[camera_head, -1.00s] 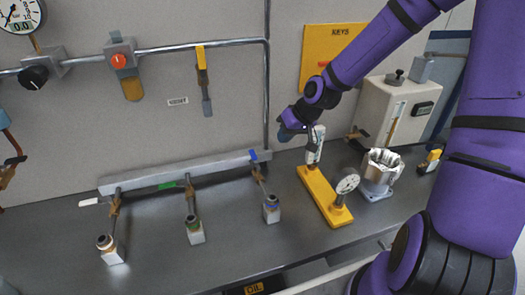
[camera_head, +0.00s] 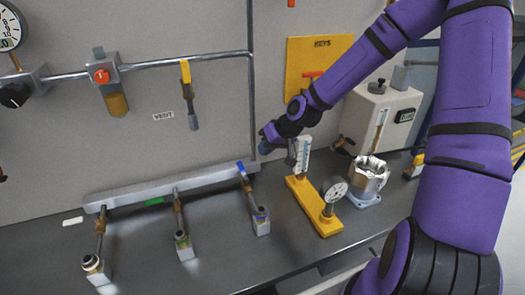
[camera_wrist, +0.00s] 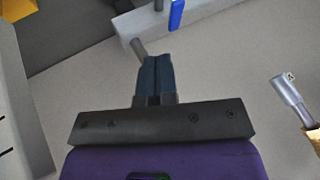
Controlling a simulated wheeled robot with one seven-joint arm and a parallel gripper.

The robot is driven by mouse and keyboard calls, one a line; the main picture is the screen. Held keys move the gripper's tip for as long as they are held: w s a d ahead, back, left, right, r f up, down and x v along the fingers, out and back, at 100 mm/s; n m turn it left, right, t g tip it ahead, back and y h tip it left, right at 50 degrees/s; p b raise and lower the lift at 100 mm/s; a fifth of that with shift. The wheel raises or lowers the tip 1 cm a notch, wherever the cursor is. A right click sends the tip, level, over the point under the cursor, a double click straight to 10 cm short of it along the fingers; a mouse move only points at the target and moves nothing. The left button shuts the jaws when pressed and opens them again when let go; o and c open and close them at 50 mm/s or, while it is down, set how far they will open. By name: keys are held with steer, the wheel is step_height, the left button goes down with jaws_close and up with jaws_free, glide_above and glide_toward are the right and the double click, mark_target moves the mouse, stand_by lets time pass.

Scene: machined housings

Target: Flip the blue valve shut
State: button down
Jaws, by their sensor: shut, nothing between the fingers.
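The blue valve (camera_head: 241,169) has a small blue lever at the right end of the grey manifold bar (camera_head: 170,187). Its brass body and pipe run down to a block marked blue. In the wrist view the blue lever (camera_wrist: 176,14) shows at the top, beyond the fingertips. My gripper (camera_head: 264,146) is above and to the right of the valve in the head view, apart from it. In the wrist view my gripper (camera_wrist: 155,60) has its dark blue fingers together, with nothing between them.
A valve with a green handle (camera_head: 154,201) sits left on the same bar. A yellow stand (camera_head: 312,207) with a gauge (camera_head: 334,190) is to the right, close below my arm. A yellow-handled lever (camera_head: 186,72) hangs from the wall pipe.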

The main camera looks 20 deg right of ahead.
steer(key=x, duration=0.8)
steer(key=shift+a+f, duration=0.1)
steer(key=shift+f, duration=0.1)
